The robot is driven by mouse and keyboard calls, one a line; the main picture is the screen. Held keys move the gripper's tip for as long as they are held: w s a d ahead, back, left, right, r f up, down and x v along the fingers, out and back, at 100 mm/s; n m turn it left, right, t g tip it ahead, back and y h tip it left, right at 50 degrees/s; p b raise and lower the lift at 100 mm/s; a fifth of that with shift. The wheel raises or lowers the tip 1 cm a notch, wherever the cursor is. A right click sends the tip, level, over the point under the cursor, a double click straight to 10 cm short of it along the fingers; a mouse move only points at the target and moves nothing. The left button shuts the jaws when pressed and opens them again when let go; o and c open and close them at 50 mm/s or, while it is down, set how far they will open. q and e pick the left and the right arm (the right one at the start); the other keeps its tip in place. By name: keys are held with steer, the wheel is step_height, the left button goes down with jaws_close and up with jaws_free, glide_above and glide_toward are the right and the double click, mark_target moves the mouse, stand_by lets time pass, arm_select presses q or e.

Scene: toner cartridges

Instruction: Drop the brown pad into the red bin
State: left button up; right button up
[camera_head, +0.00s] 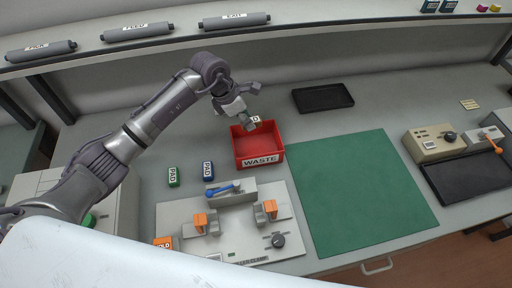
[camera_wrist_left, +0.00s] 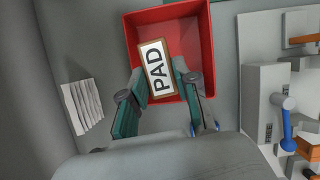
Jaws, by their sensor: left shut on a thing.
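The red bin (camera_head: 259,162), labelled WASTE, stands on the bench behind the grey fixture. My left gripper (camera_head: 250,121) is over the back of the bin and is shut on the brown pad (camera_head: 257,119). In the left wrist view the brown pad (camera_wrist_left: 157,70) shows its white PAD label and brown edge between the two fingers (camera_wrist_left: 160,92). The red bin (camera_wrist_left: 130,30) lies behind the pad there, and the pad overlaps its opening. The exact height of the pad above the bin is hard to tell. My right gripper is not in view.
A green pad (camera_head: 173,177) and a blue pad (camera_head: 208,171) stand left of the bin. The grey fixture (camera_head: 180,236) with orange clamps is in front. A green mat (camera_head: 358,190) lies to the right, a black tray (camera_head: 322,97) behind. A shelf (camera_head: 150,45) runs along the back.

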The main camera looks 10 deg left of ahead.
arm_select(q)
steer(key=o, duration=1)
steer(key=v, duration=1.2)
steer(key=shift+r, duration=0.1)
